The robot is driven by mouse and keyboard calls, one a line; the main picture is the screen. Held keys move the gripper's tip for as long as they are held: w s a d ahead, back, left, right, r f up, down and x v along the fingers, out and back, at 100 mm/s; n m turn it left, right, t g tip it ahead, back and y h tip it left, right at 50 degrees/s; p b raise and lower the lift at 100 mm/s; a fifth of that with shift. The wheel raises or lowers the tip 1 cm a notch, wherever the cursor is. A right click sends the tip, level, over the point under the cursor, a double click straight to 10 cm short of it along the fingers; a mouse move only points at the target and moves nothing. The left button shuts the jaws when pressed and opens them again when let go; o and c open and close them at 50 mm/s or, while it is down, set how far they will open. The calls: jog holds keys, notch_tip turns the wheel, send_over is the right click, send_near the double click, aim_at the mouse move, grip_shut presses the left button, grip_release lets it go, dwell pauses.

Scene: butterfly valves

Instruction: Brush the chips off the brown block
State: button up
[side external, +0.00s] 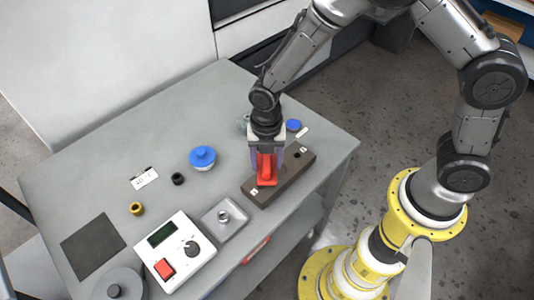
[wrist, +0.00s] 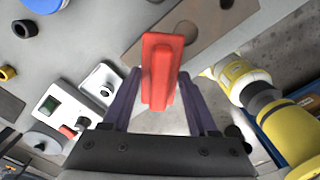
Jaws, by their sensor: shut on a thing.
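The brown block (side external: 284,182) lies near the table's right front edge, long and flat, with a dark hole and small pale labels at its ends. It also shows at the top of the wrist view (wrist: 206,22). My gripper (side external: 266,160) is shut on a red brush (side external: 267,173), which is above or against the block's middle; I cannot tell whether it touches. In the wrist view the brush (wrist: 161,68) stands between the two purple fingers of my gripper (wrist: 160,82). No chips can be made out on the block; the gripper and brush hide part of its top.
A square tray (side external: 236,226) and a white control box (side external: 176,262) with a red switch stand left of the block. A blue cap (side external: 293,125) is behind the block.

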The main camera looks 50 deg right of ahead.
notch_tip(320, 180, down, 4)
jog(key=shift+f, duration=0.1)
jog(key=shift+d, duration=0.35)
jog(key=shift+c, duration=0.6)
jog(key=shift+d+f, duration=0.2)
jog(key=shift+d, duration=1.35)
jog(key=shift+a, duration=2.05)
jog(key=shift+w+d, duration=0.3)
jog(key=shift+d, duration=1.9)
jog(key=shift+a, duration=2)
jog(key=shift+a+r, duration=0.1)
jog(key=shift+r, duration=4)
